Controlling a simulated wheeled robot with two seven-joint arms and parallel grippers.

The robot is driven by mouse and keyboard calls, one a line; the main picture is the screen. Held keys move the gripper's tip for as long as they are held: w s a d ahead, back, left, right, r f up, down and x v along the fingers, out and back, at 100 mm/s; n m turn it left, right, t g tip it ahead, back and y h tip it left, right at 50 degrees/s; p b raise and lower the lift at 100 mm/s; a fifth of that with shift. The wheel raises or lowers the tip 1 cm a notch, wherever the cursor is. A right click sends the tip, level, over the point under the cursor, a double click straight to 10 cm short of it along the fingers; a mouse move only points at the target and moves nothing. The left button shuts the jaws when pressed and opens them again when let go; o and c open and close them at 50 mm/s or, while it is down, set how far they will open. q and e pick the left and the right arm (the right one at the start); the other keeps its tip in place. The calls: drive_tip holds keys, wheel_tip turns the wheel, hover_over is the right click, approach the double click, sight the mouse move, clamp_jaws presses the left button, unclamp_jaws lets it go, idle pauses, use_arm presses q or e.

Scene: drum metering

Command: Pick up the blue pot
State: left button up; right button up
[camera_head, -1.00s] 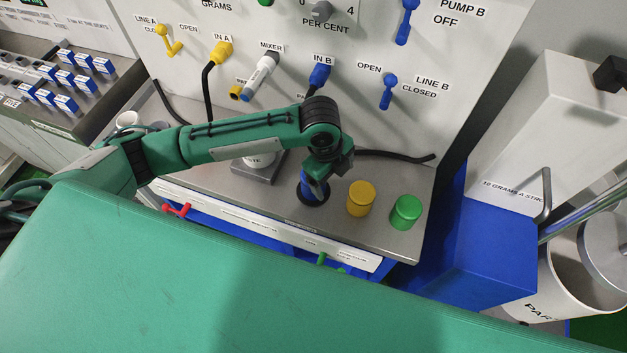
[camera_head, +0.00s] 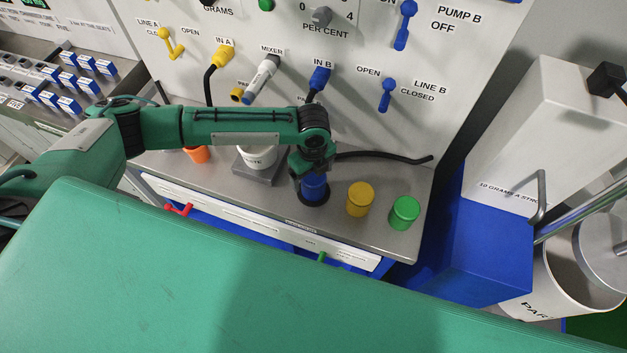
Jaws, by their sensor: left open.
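The blue pot (camera_head: 314,188) stands upright on the grey counter, on a dark round spot, left of the yellow pot. My left gripper (camera_head: 312,174) points down directly over the blue pot, with its fingers at the pot's upper part. The fingers are open; I cannot tell whether they touch the pot. The gripper and wrist hide the pot's top. My right gripper does not show.
A yellow pot (camera_head: 360,199) and a green pot (camera_head: 404,212) stand to the right on the counter (camera_head: 260,200). A white cup (camera_head: 258,157) on a grey block and an orange object (camera_head: 197,154) are to the left. A black hose (camera_head: 385,155) lies behind. The panel rises at the back.

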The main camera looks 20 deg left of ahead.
use_arm(q)
drive_tip(key=shift+s+d+f+p, duration=0.1)
drive_tip(key=shift+f+p, duration=0.3)
drive_tip(key=shift+f, duration=0.15)
wheel_tip(320, 180, down, 4)
drive_tip(key=shift+d+r+p, duration=0.15)
drive_tip(key=shift+r+p, duration=0.1)
drive_tip(key=shift+p, duration=0.45)
drive_tip(key=shift+f, duration=0.5)
drive_tip(key=c, duration=1.1)
drive_tip(key=shift+c, duration=0.5)
drive_tip(key=shift+r, duration=0.15)
